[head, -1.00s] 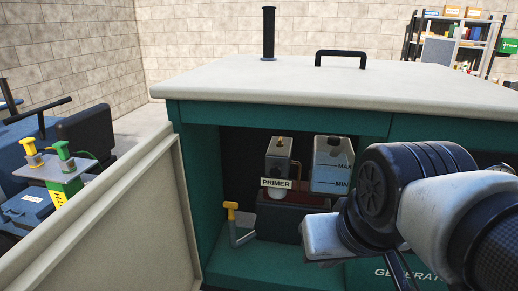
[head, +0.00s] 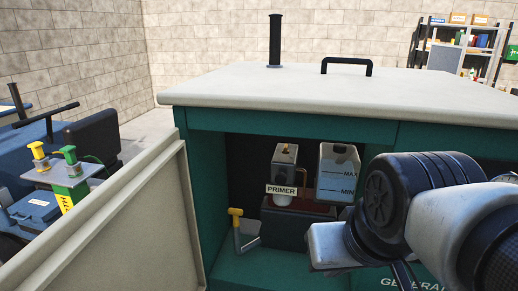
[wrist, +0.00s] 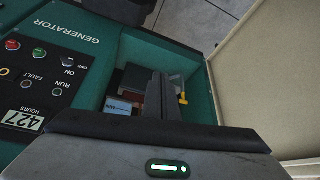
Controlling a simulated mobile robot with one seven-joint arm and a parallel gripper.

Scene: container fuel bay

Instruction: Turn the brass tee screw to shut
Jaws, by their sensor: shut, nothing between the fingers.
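A small brass-coloured fitting (head: 286,148) sits on top of the grey primer unit (head: 284,168) inside the green cabinet; its tee shape is too small to make out. A yellow tee-shaped handle (head: 235,212) tops a grey bent pipe at the lower left of the bay. The yellow handle also shows in the wrist view (wrist: 184,98), to the right of the fingers. My gripper (wrist: 160,84) is shut and empty, pointing into the bay opening. In the head view its hand is at lower right, right of the primer unit, with the fingertips hidden.
The open cream door (head: 110,225) borders the bay at left. The generator panel (wrist: 60,70) is beside the opening. The cream top (head: 300,92) overhangs the bay.

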